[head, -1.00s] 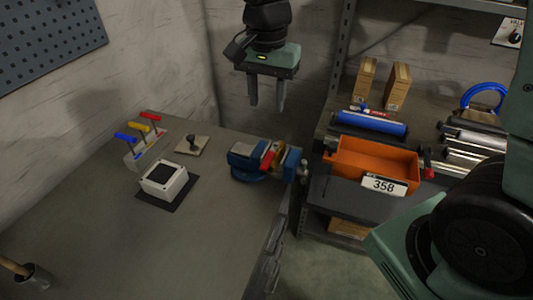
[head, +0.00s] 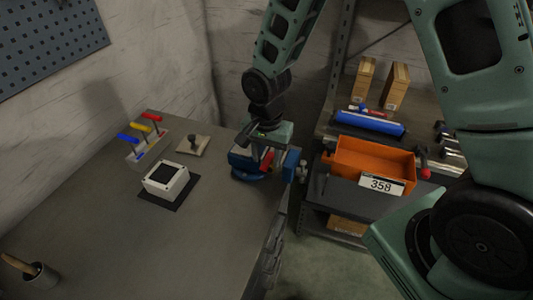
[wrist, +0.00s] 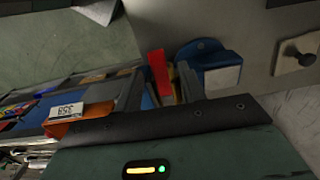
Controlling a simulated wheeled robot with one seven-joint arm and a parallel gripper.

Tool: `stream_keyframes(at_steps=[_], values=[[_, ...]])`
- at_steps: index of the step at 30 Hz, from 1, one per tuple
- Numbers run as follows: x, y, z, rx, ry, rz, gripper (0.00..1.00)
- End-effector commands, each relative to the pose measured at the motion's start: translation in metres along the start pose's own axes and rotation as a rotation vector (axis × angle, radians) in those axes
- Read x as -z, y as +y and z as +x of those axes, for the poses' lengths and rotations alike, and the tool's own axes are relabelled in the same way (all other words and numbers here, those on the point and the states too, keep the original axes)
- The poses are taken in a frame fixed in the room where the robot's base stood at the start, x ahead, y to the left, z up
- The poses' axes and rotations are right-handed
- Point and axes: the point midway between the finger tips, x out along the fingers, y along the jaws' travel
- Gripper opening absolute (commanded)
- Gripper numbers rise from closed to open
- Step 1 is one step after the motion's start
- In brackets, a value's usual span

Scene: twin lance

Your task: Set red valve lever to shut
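The red lever (wrist: 158,72) belongs to a brass-coloured valve held in the blue vise (head: 240,161) at the bench's right edge. The vise also shows in the wrist view (wrist: 221,72). My gripper (head: 268,163) points down over the vise, its two fingers apart. In the wrist view the red lever stands up between the open fingers of my gripper (wrist: 161,72). I cannot tell whether either finger touches it. In the head view my gripper hides most of the lever and valve.
A block with red, yellow and blue handles (head: 144,145) stands at the back left of the bench. An orange bin (head: 370,160) stands on the shelf to the right.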

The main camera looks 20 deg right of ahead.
Motion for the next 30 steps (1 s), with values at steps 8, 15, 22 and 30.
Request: stream_keyframes(at_steps=[8, 15, 22, 30], values=[[0.0, 0.0, 0.002, 0.0, 0.0, 0.0, 0.4], [0.0, 0.0, 0.001, 0.0, 0.0, 0.0, 0.0], [0.0, -0.002, 0.002, 0.001, 0.0, 0.019, 0.0], [0.001, -0.011, 0.002, 0.002, 0.002, 0.146, 0.0]])
